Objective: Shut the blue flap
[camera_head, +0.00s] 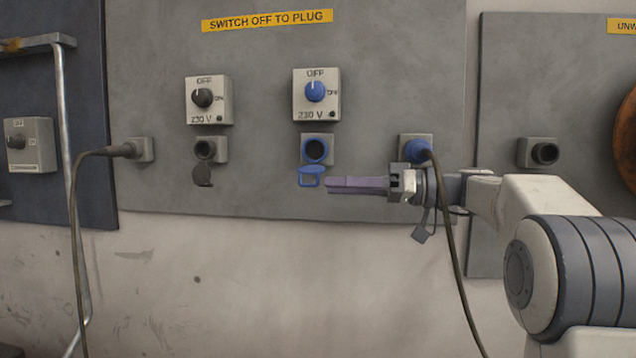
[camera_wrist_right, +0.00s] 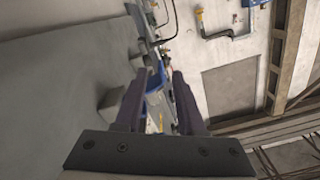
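The blue flap (camera_head: 311,177) hangs open below the round blue socket (camera_head: 317,150), whose dark mouth is uncovered. My right gripper (camera_head: 328,186) comes in from the right, its fingertips just right of the flap's lower part. I cannot tell whether they touch it. In the right wrist view the two fingers (camera_wrist_right: 164,82) stand apart, with a gap between them. Something blue shows close to the left fingertip there; I cannot tell which part it is. My left gripper is not in view.
Above the socket is a switch box with a blue knob (camera_head: 315,91). To the left, a black socket (camera_head: 208,150) has its dark flap (camera_head: 203,176) hanging. The wall below is clear.

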